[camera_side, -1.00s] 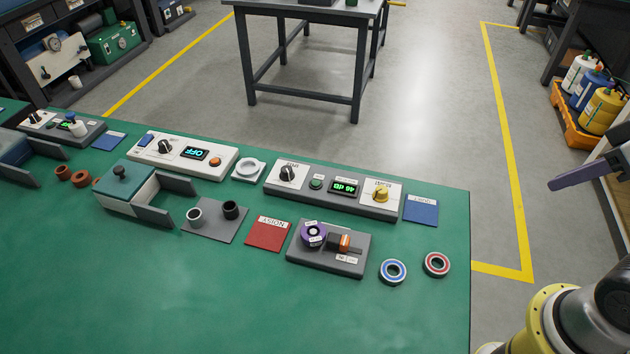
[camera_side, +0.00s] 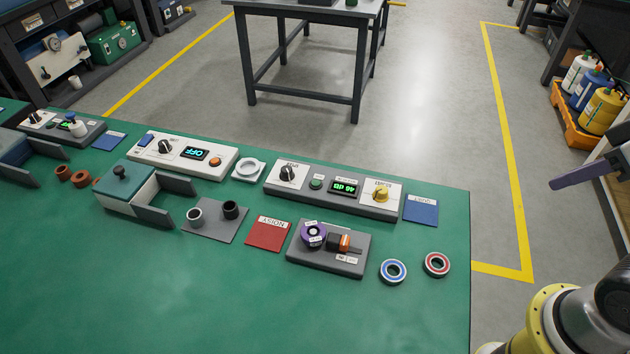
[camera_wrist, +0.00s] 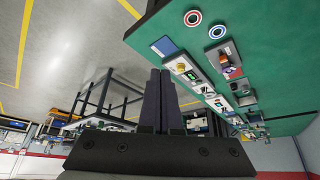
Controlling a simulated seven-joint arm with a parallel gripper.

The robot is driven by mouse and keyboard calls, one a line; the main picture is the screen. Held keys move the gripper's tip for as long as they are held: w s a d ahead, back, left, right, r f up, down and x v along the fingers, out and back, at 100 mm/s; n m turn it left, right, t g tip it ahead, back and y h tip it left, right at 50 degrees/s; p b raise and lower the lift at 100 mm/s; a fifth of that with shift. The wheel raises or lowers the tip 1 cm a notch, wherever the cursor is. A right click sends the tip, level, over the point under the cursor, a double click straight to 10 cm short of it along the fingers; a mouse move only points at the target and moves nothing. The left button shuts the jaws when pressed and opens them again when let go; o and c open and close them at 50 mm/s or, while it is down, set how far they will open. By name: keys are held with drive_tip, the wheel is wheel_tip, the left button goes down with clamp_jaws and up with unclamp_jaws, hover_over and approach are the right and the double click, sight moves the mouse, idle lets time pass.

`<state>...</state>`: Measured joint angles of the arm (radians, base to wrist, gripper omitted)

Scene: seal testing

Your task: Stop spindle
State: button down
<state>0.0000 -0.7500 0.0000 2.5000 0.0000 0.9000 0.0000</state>
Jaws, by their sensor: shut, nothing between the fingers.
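The long control box (camera_side: 333,189) has a black knob (camera_side: 288,173) at its left, a green button (camera_side: 316,184), a lit display (camera_side: 345,188) reading in dB, and a yellow knob (camera_side: 381,195). In front of it, a grey plate (camera_side: 330,264) carries a purple ring (camera_side: 314,235) on a spindle, with an orange and black part (camera_side: 340,242) beside it. My gripper (camera_side: 553,185) is at the right edge, off the bench and apart from everything. In the wrist view, my gripper (camera_wrist: 159,72) is shut and empty.
A blue mat (camera_side: 421,210) and a red mat (camera_side: 268,233) lie near the box. A blue-marked bearing (camera_side: 393,271) and a red-marked bearing (camera_side: 436,264) lie at the bench's right. A white box with an OFF display (camera_side: 194,153) stands further left. The front of the green bench (camera_side: 200,300) is clear.

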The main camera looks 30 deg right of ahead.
idle(0.7)
drive_tip(key=w+a+r+m+t, duration=0.1)
drive_tip(key=w+r+m+t, duration=0.25)
drive_tip(key=w+r, duration=0.6)
drive_tip(key=m+y, duration=0.2)
drive_tip(key=y, duration=0.1)
hover_over(316, 183)
wheel_tip(316, 183, down, 22)
drive_tip(key=shift+s+f+n+g, duration=0.15)
drive_tip(key=shift+s+n+g, duration=0.15)
drive_tip(key=shift+s, duration=0.25)
drive_tip(key=shift+f, duration=4.4)
